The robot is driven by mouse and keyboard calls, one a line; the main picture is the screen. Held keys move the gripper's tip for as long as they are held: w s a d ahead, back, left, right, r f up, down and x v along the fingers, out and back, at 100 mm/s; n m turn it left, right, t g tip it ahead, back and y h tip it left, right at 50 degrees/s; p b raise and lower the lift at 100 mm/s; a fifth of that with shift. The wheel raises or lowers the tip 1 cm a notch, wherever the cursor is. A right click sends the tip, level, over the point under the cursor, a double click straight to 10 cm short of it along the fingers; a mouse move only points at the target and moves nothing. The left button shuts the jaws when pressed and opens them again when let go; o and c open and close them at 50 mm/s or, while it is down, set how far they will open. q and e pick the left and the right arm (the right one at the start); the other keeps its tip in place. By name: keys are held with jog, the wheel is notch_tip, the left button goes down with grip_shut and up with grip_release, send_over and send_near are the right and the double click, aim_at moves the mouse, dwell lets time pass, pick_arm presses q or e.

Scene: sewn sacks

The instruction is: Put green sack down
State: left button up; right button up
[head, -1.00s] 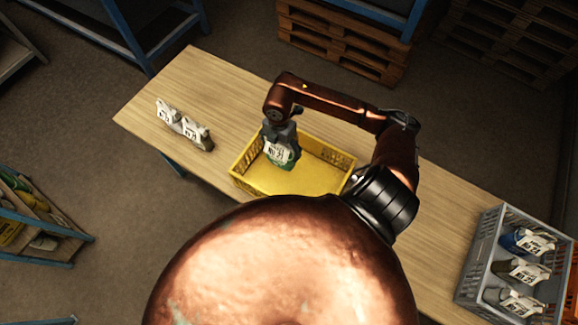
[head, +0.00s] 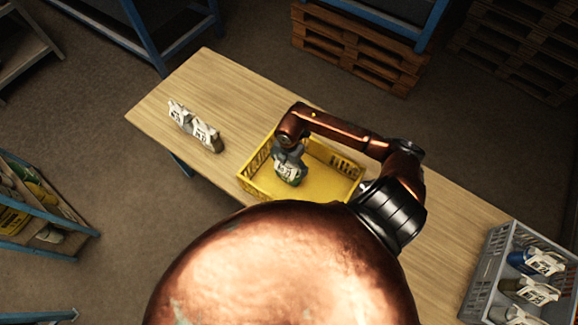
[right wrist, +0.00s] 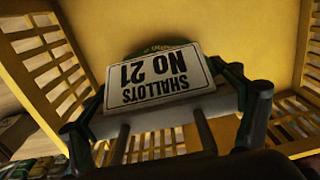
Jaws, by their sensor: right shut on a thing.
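The green sack (head: 294,180) is inside the yellow crate (head: 318,196), in its left part. Its white label, reading "SHALLOTS NO 21", faces the camera in the right wrist view (right wrist: 160,77), and a little green cloth shows above the label. My right gripper (head: 289,160) reaches down into the crate and is shut on the sack. Its fingers flank the label in the right wrist view (right wrist: 165,110). Whether the sack touches the crate floor cannot be told. My left gripper is not in view.
A grey crate (head: 484,270) with several labelled sacks stands at the table's right end. The crate's right part is empty. Shelving (head: 40,215) stands at the left.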

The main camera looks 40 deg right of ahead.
jog(key=shift+f, duration=0.25)
jog(key=shift+f, duration=0.15)
jog(key=o, duration=1.6)
jog(key=shift+r, duration=0.2)
notch_tip(320, 180, up, 12)
jog(key=shift+f+b, duration=0.1)
jog(key=shift+b, duration=0.75)
